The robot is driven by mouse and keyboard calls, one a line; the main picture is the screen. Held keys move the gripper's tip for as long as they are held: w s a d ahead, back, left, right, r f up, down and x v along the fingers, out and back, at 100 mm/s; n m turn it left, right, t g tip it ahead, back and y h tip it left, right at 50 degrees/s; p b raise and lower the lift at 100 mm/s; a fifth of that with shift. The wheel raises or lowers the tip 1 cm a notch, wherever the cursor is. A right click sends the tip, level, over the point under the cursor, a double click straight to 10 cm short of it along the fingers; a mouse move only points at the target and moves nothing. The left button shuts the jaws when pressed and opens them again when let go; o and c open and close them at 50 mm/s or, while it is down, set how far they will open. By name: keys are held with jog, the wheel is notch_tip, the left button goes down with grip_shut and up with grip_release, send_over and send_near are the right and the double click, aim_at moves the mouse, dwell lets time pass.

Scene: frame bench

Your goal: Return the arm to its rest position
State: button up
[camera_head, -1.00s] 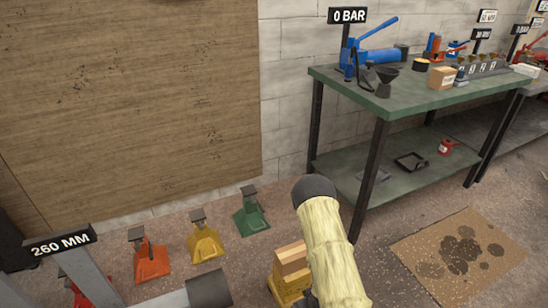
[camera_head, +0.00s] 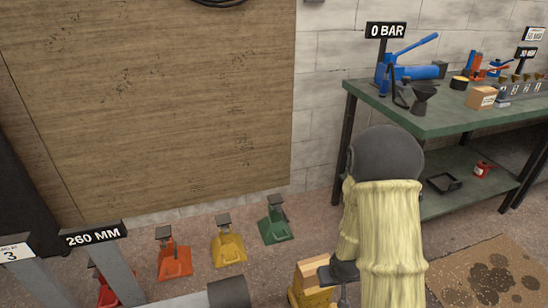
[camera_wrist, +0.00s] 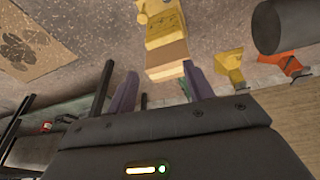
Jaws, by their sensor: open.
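My arm, in a pale yellow sleeve with a dark rounded joint, rises at the lower right of the head view. My gripper (camera_wrist: 160,88) shows in the wrist view with its two purple-grey fingers spread apart and nothing between them. In the head view only a dark part near its end shows beside the sleeve; the fingers cannot be made out there. A stack of wooden blocks on a yellow base (camera_head: 312,284) stands on the floor beside the arm. It also shows beyond the fingers in the wrist view (camera_wrist: 167,45), apart from them.
Green (camera_head: 276,222), yellow (camera_head: 228,245) and orange (camera_head: 173,256) jack stands line the wall. A green workbench (camera_head: 455,120) with a blue hydraulic pump (camera_head: 408,72) stands right. A grey cylinder (camera_head: 229,292) lies in front. Stained cardboard (camera_head: 490,275) lies on the floor at right.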

jog(key=s+a+r+m+g+p, duration=0.1)
jog(key=s+r, duration=0.4)
jog(key=r, duration=0.4)
jog(key=s+a+r+m+p, duration=0.1)
jog(key=s+r, duration=0.5)
jog(key=r, duration=0.4)
jog(key=w+p+v, duration=0.3)
jog(key=p+v, duration=0.9)
jog(key=w+r+p+v, duration=0.1)
jog(key=w+p+v, duration=0.1)
jog(key=p+v, duration=1)
jog(key=w+r+p+v, duration=0.1)
jog(key=w+p+v, duration=0.2)
jog(key=p+v, duration=0.8)
jog(key=shift+w+d+r+p, duration=0.35)
jog(key=shift+w+r+p, duration=0.15)
jog(key=shift+p, duration=0.5)
jog(key=shift+f, duration=0.1)
